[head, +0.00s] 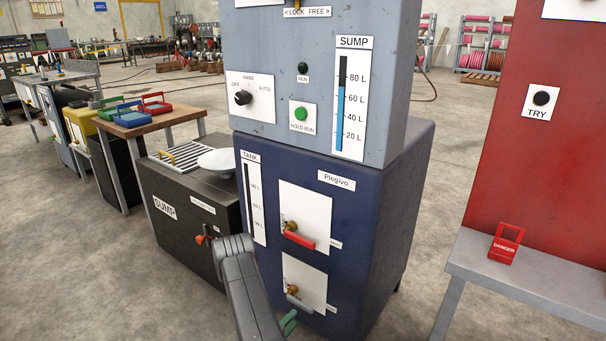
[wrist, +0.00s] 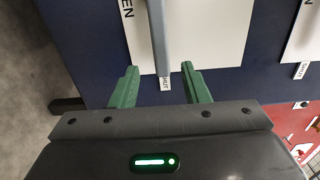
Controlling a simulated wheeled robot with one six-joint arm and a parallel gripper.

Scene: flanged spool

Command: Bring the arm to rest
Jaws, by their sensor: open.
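My gripper (head: 289,322) shows in the head view as a bit of green finger at the bottom, low beside the blue cabinet (head: 375,215); my arm hides the rest. In the wrist view my gripper (wrist: 160,78) is open, its two green fingers apart. A grey-blue lever (wrist: 157,35) reaches down to between the fingertips, with a gap on each side. Whether it lies at fingertip depth I cannot tell. In the head view this lever (head: 298,302) sits on the lower white plate (head: 304,278), slanting slightly down to the right.
A red-handled valve (head: 299,240) is on the upper plate. The black sump box (head: 185,215), with an orange-red handle (head: 201,239), stands left. Bare floor lies between cabinet and bench.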

